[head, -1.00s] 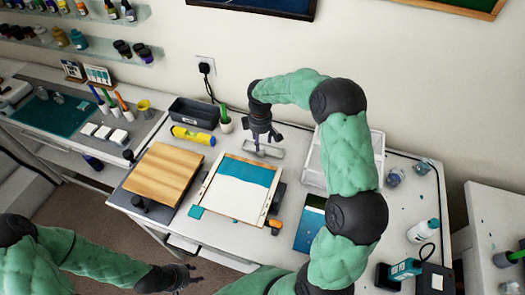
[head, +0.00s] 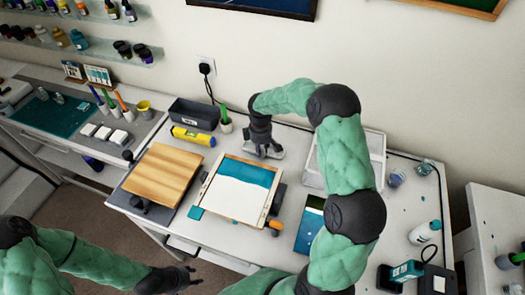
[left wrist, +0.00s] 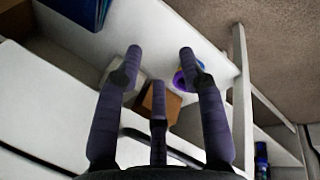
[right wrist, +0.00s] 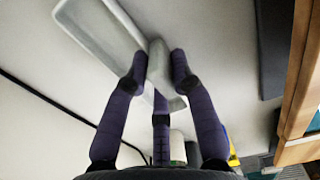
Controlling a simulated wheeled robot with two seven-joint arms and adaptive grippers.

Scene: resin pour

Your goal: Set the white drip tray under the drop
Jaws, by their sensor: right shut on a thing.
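The white drip tray (head: 277,154) is at the back of the main table, behind the board with teal and white paint (head: 238,190). My right gripper (head: 263,151) is low at the tray, partly hiding it. In the right wrist view, its fingers (right wrist: 158,68) are shut on the tray's narrow handle-like part, and the tray's long body (right wrist: 98,28) extends up and left. Whether the tray touches the table is unclear. My left gripper (head: 190,276) is open and empty in front of the table; its spread fingers show in the left wrist view (left wrist: 160,60). I cannot make out a drop.
A wooden panel (head: 163,172) lies left of the painted board. A yellow level (head: 193,136), a dark bin (head: 194,113) and a cup with a green tool (head: 226,124) stand behind. A white crate (head: 314,165) is right of the tray. A blue tablet-like sheet (head: 309,228) lies right.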

